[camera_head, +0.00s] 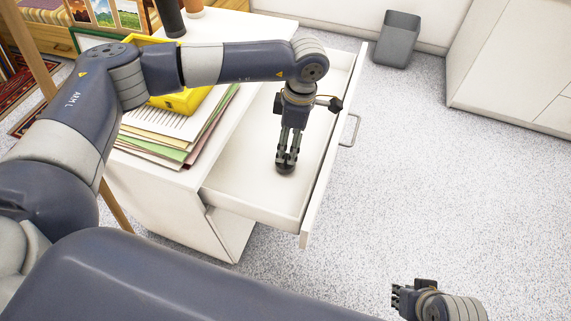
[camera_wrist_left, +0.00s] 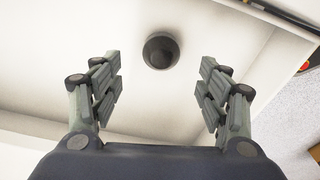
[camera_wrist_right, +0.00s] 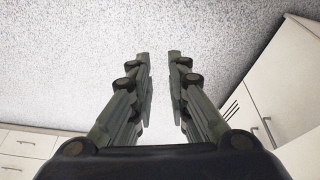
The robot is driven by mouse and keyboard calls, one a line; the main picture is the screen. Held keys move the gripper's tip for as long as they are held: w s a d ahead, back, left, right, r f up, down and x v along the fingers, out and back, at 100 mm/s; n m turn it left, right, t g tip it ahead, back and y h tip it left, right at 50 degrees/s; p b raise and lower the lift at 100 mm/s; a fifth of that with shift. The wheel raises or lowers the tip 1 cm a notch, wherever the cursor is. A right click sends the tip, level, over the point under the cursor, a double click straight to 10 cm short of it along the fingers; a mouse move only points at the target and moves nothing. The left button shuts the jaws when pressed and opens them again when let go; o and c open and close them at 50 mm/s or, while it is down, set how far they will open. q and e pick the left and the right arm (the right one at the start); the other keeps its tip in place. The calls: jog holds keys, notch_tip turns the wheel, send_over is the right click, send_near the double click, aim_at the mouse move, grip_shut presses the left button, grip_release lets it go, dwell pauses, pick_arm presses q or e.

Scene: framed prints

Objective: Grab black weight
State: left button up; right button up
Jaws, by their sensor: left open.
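The black weight (camera_head: 285,169) is a small round dark object on the floor of the open white drawer (camera_head: 245,190). In the left wrist view the weight (camera_wrist_left: 160,51) shows from above, ahead of the fingertips and between their lines. My left gripper (camera_head: 288,158) points down into the drawer, just over the weight. In its wrist view the left gripper (camera_wrist_left: 160,75) is open and empty, with fingers wide apart. My right gripper (camera_head: 396,298) is at the lower right over the floor. In its wrist view the right gripper (camera_wrist_right: 160,55) has a narrow gap between its fingers and holds nothing.
The drawer's front panel (camera_head: 332,150) stands right of the left gripper. Stacked papers (camera_head: 175,140) and a yellow tray (camera_head: 182,101) lie on the cabinet top. A grey bin (camera_head: 397,40) stands by the wall. The floor at right is clear.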

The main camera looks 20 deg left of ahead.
aim_at(286, 158)
pick_arm(q)
jog(key=f, duration=0.4)
jog(key=shift+a+f+b, duration=0.15)
jog(key=shift+a+b, duration=0.1)
jog(key=shift+b, duration=0.05)
notch_tip(286, 158, down, 4)
jog(key=shift+s+a+b, duration=0.1)
jog(key=shift+a+b, duration=0.05)
jog(key=shift+b, duration=0.2)
jog(key=c, duration=1.3)
pick_arm(e)
jog(key=shift+v, duration=1.05)
